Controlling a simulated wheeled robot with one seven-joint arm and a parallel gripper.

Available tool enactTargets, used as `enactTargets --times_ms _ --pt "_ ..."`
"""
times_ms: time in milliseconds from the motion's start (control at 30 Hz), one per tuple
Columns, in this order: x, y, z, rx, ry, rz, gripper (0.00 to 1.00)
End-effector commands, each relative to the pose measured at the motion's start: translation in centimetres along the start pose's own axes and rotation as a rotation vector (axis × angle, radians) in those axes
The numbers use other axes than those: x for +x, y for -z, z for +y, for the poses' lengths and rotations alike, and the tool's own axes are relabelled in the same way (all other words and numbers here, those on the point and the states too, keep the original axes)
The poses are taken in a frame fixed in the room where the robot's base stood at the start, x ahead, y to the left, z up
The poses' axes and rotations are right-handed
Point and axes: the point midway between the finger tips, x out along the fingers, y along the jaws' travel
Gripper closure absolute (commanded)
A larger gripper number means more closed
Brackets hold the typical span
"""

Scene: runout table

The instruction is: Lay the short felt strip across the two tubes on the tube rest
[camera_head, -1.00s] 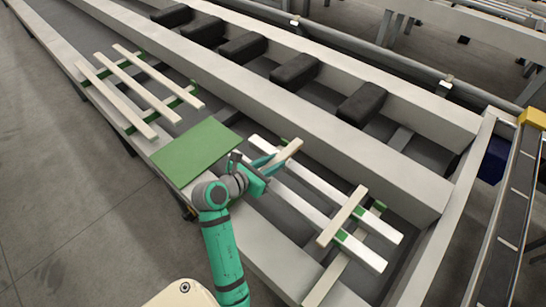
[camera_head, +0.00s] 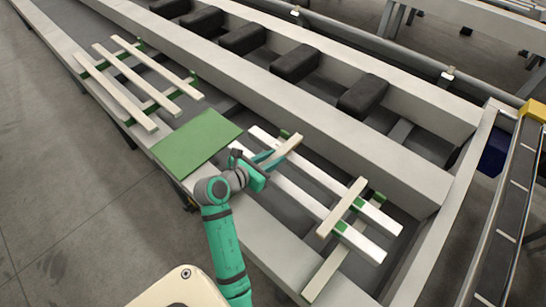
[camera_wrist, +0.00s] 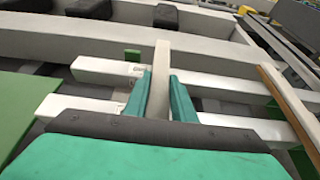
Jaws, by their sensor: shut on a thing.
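Two white tubes, a far one (camera_head: 318,178) and a near one (camera_head: 300,204), lie side by side on the tube rest with its green supports (camera_head: 340,227). My gripper (camera_head: 272,158) is shut on a short cream felt strip (camera_head: 289,149) near the tubes' left end. In the wrist view the held strip (camera_wrist: 160,80) stands between the two teal fingers and points across the far tube (camera_wrist: 105,70). I cannot tell whether it touches the tubes. Another cream strip (camera_head: 342,206) lies across both tubes near their right end. The near end of the held strip is hidden by my gripper.
A green panel (camera_head: 197,143) lies left of the tubes. Beyond it is a rack with several cream bars (camera_head: 125,68). A pale long wall (camera_head: 300,115) runs behind the tubes, with black blocks (camera_head: 295,61) past it.

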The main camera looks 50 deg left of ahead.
Motion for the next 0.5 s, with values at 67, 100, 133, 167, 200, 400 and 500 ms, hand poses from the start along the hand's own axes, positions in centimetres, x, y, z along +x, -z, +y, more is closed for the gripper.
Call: enactTargets --times_ms 67,100,133,167,200,400,500 --pt "0.07 0.13 -0.02 0.0 0.0 0.0 1.0" --pt "0.1 0.19 -0.02 0.0 0.001 0.0 1.0" --pt "0.12 0.24 -0.03 0.0 0.001 0.0 1.0" --pt "0.14 0.29 -0.03 0.0 0.001 0.0 1.0" --pt "0.17 0.36 -0.03 0.0 0.001 0.0 1.0" --pt "0.26 0.71 0.02 0.0 0.0 0.0 1.0" --pt "0.29 0.79 0.04 0.0 -0.001 0.0 0.7"
